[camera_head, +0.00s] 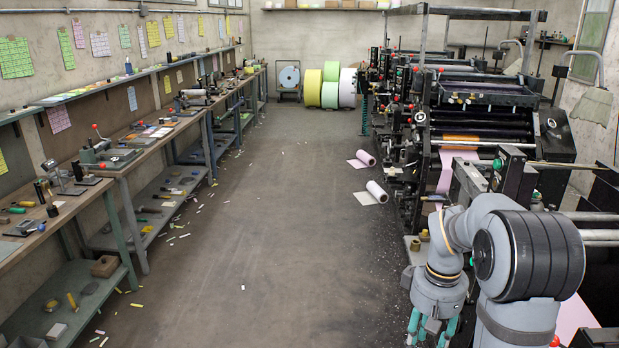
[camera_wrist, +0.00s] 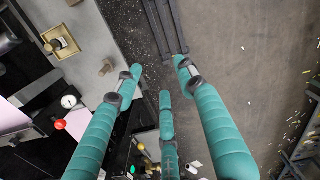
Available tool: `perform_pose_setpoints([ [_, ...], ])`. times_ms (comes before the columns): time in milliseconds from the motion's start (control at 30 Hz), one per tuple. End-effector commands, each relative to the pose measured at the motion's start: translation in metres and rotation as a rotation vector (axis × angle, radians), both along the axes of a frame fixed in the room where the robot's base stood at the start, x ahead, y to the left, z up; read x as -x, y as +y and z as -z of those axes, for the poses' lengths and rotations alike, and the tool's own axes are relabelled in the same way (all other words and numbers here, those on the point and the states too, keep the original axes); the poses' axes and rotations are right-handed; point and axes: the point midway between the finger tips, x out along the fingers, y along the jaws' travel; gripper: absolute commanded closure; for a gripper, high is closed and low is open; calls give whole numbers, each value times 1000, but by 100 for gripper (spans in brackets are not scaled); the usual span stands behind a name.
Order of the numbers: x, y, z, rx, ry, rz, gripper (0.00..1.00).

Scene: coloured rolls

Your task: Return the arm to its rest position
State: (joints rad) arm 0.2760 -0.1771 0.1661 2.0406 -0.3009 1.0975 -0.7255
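My arm (camera_head: 515,262) stands at the lower right of the head view, bent, with its wrist hanging down. My gripper (camera_head: 432,328) points at the floor beside the printing machine, its teal fingers partly cut off by the lower picture edge. In the wrist view my gripper (camera_wrist: 160,76) shows three teal fingers with their tips apart and nothing between them. The gripper is open and touches nothing that I can see.
The printing machine (camera_head: 480,125) fills the right side. Loose paper rolls (camera_head: 377,191) lie on the floor by it. Coloured rolls (camera_head: 330,94) stand at the back. A workbench (camera_head: 125,160) runs along the left wall. The middle aisle is clear apart from scraps.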

Motion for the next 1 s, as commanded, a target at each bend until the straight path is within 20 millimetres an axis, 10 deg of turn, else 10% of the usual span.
perform_pose_setpoints([
  [400, 45, 57, -39, 0, -5, 242, 60],
  [1000, 62, 71, -47, -1, -3, 323, 60],
])
